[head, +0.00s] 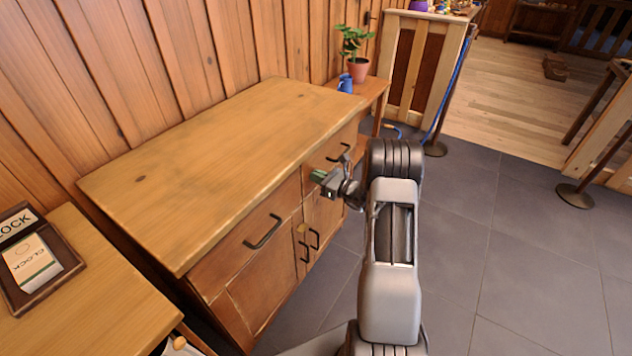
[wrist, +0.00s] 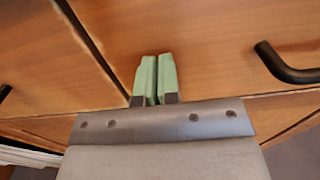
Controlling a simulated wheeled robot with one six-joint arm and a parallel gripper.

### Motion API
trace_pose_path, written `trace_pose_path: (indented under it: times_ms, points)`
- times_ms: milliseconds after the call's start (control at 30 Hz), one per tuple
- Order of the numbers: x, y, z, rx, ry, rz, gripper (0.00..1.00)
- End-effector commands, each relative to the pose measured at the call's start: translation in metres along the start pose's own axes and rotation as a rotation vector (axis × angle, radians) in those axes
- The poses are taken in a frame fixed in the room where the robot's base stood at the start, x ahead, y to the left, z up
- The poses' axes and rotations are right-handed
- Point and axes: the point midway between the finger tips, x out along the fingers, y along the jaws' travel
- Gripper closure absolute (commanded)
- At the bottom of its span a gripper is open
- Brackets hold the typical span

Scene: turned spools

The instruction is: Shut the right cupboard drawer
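The wooden cupboard (head: 215,145) stands against the plank wall. Its right drawer (head: 322,158) has a black bar handle (head: 339,154), which also shows at the right of the wrist view (wrist: 285,66). The drawer front looks close to flush; I cannot tell whether a small gap is left. My gripper (head: 318,177) is at this drawer front, left of the handle. In the wrist view its green fingers (wrist: 157,75) are together with nothing between them, pointing at the wood. Whether the tips touch it is unclear. My arm partly hides the cupboard's right end.
The left drawer (head: 240,245) with its own handle looks shut. Doors with black handles (head: 304,250) are below. A side table with a potted plant (head: 358,68) and blue mug (head: 345,83) stands beyond.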

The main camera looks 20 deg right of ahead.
Motion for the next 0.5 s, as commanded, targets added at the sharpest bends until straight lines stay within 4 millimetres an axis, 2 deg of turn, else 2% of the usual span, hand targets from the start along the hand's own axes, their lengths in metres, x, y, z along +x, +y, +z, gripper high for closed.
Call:
trace_pose_path:
  times_ms: [233, 500]
  points:
    - [0.0080, 0.0025, 0.0032, -0.006, -0.005, 0.009, 1.00]
    - [0.0075, 0.0030, 0.0047, -0.008, -0.007, 0.012, 1.00]
